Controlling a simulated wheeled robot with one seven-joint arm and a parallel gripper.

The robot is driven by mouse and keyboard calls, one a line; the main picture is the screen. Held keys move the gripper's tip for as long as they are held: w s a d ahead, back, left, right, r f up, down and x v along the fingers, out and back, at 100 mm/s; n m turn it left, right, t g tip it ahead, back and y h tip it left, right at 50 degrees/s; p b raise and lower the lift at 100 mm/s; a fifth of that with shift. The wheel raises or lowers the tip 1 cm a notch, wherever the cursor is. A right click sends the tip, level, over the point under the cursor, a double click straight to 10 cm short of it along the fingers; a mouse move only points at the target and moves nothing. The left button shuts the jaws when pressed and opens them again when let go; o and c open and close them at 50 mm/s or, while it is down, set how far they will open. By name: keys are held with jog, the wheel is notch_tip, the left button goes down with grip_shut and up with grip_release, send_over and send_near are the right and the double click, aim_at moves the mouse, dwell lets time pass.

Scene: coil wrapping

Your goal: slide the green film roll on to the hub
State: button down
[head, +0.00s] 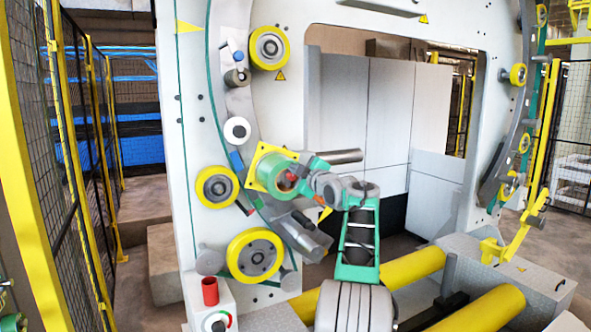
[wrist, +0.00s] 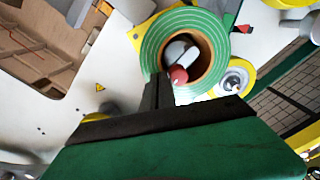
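The green film roll (head: 278,172) is in front of a yellow square plate (head: 259,156) on the machine's face. In the wrist view, the film roll (wrist: 222,32) shows its ringed end and brown core. A grey hub with a red tip (wrist: 179,75) shows inside the core, nearer its lower wall. The roll appears to be around the hub; how deep it sits is not clear. My gripper (wrist: 159,78) has its dark fingers close together at the roll's lower rim, seemingly shut on its wall. In the head view, my gripper (head: 297,172) reaches the roll from the right.
Yellow rollers (head: 255,255) and (head: 217,186) sit below and left of the roll, with another yellow roller (head: 269,47) above. A grey cylinder (head: 338,157) sticks out behind my wrist. The machine's large opening (head: 385,110) lies right.

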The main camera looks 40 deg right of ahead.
jog(key=b+v, duration=0.6)
jog(key=v, duration=0.4)
jog(key=shift+b, duration=0.4)
jog(key=shift+a, duration=0.1)
